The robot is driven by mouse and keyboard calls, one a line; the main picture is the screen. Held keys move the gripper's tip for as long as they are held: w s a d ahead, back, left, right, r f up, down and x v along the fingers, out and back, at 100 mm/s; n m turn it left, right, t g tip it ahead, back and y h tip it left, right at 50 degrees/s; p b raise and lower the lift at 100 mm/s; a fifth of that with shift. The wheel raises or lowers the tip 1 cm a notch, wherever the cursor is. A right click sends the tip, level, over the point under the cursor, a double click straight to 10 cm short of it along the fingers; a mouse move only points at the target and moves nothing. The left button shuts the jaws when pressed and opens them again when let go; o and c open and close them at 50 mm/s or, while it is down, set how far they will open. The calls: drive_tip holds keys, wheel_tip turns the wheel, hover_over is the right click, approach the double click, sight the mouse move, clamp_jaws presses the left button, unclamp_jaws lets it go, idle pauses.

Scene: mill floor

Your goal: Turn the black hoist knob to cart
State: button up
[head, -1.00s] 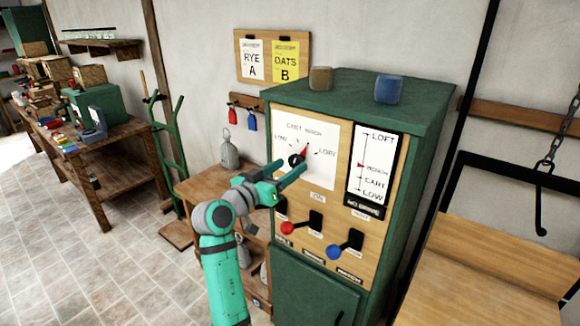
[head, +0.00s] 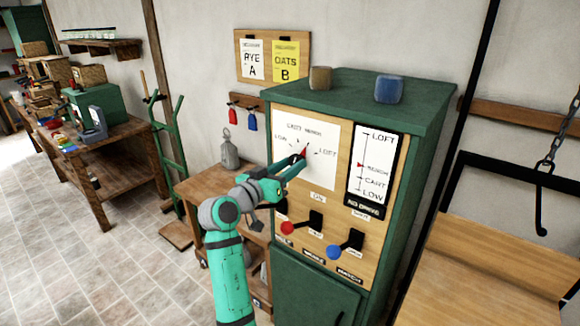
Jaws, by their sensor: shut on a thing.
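The black hoist knob (head: 300,157) sits on a white dial plate (head: 325,175) on the front of the green cabinet. It is mostly hidden behind my gripper (head: 297,165). Its red pointer shows above the fingers and leans up and right, toward the BENCH mark. The dial's marks read LOW, CART, BENCH and LOFT. My gripper is shut on the knob, with the arm coming in from below left. On the gauge (head: 372,165) to the right, the red marker stands by BENCH.
Below the dial are a red-ended lever (head: 288,228) and a blue-ended lever (head: 333,252). A brown block (head: 320,78) and a blue block (head: 389,89) stand on the cabinet top. A chain hook (head: 541,200) hangs at right over a wooden bench.

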drive_tip(key=n, duration=0.4)
drive_tip(key=shift+n, duration=1.6)
drive_tip(key=o, duration=1)
drive_tip(key=shift+o, duration=0.2)
